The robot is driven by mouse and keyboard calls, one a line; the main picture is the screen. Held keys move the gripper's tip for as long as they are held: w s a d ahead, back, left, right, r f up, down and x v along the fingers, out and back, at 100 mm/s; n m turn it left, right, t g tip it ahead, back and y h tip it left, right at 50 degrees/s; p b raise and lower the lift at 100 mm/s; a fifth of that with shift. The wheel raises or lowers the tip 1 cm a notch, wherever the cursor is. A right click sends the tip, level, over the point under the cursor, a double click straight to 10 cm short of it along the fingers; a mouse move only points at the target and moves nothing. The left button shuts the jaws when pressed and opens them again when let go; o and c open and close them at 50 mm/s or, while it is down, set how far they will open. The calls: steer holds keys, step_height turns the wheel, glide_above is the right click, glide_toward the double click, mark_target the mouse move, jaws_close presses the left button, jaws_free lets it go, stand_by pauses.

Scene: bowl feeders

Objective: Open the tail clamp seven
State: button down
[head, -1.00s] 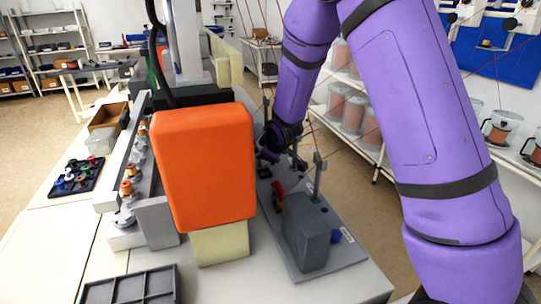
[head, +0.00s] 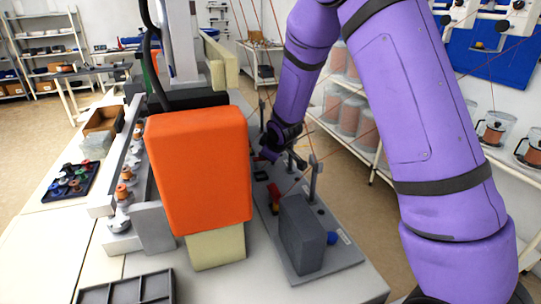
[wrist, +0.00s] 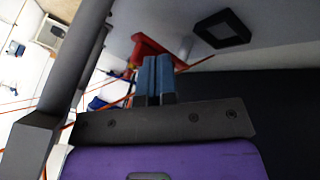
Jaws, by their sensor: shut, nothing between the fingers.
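A small red clamp part (head: 274,196) stands on the grey base plate beside a dark grey block; I cannot read a number on it. In the wrist view a red part (wrist: 150,48) shows just beyond my fingertips. My gripper (head: 264,156) is behind the red part in the head view, low over the far part of the plate. In the wrist view my gripper's blue fingers (wrist: 155,72) are shut together and empty. They overlap the red part's lower edge; I cannot tell whether they touch it.
The grey base plate (head: 335,262) carries the dark block (head: 302,235), a thin post (head: 313,180) and a blue knob (head: 332,238). A large orange housing (head: 198,170) stands close on the left. A dark square frame (wrist: 222,29) lies near the fingers. Thin copper wires run past my arm.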

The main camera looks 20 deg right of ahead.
steer(key=shift+a, duration=0.1)
stand_by(0.3)
steer(key=shift+s+a, duration=0.6)
steer(key=shift+a, duration=0.25)
steer(key=shift+a+m+h, duration=0.25)
steer(key=shift+m+h, duration=0.05)
steer(key=shift+m, duration=0.1)
steer(key=shift+s+a+m, duration=0.1)
steer(key=shift+m, duration=0.2)
steer(key=shift+a, duration=0.1)
